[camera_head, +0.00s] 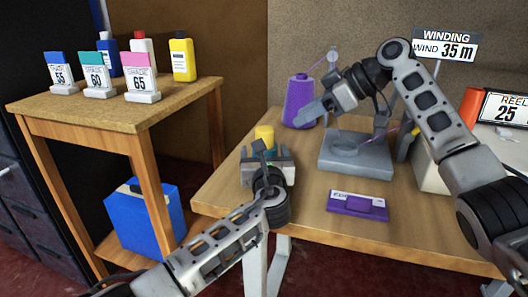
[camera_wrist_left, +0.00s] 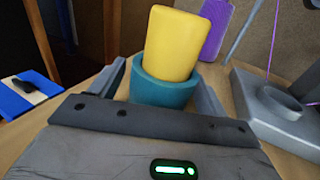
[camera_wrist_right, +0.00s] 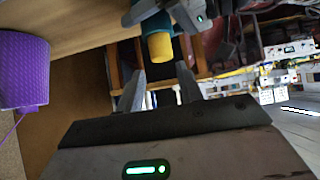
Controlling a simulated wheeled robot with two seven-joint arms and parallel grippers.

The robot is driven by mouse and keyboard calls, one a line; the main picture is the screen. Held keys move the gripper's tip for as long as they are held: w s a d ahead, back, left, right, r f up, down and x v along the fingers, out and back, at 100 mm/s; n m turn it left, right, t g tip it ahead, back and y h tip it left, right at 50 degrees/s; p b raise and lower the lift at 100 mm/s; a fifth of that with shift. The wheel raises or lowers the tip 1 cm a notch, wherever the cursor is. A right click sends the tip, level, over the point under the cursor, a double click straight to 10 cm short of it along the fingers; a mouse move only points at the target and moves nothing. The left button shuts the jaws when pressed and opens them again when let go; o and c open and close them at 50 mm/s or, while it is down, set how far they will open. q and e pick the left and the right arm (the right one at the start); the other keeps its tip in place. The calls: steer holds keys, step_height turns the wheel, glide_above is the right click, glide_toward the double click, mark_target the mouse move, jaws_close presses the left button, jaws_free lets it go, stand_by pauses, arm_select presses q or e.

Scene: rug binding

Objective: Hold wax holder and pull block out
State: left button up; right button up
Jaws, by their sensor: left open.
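The teal wax holder (camera_wrist_left: 165,88) stands on the workbench with a yellow block (camera_wrist_left: 172,42) sticking up out of it. The block also shows in the head view (camera_head: 264,132) and the right wrist view (camera_wrist_right: 160,47). My left gripper (camera_head: 267,158) is open, with its fingers on either side of the holder; contact with it cannot be told. My right gripper (camera_head: 308,115) is open and empty, raised above the bench to the right of the block. In the right wrist view the block appears beyond its spread fingers.
A purple spool (camera_head: 299,103) stands behind the right gripper. A grey winding stand (camera_head: 355,155) is right of the holder, with a purple card (camera_head: 357,203) in front. Labelled bottles stand on a side table (camera_head: 110,110) at left, above a blue box (camera_head: 140,218).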

arm_select(q)
steer(key=shift+w, duration=0.45)
steer(key=c, duration=1.2)
steer(key=shift+o, duration=0.2)
arm_select(e)
steer(key=o, duration=0.5)
steer(key=shift+o, duration=0.5)
steer(key=shift+a+r, duration=0.15)
steer(key=shift+a, duration=0.25)
steer(key=m+h, duration=0.8)
steer(key=m, duration=0.1)
glide_toward(266, 130)
steer(key=shift+t, duration=0.4)
steer(key=x, duration=1)
steer(key=shift+s+f, duration=0.25)
steer(key=shift+f, duration=0.05)
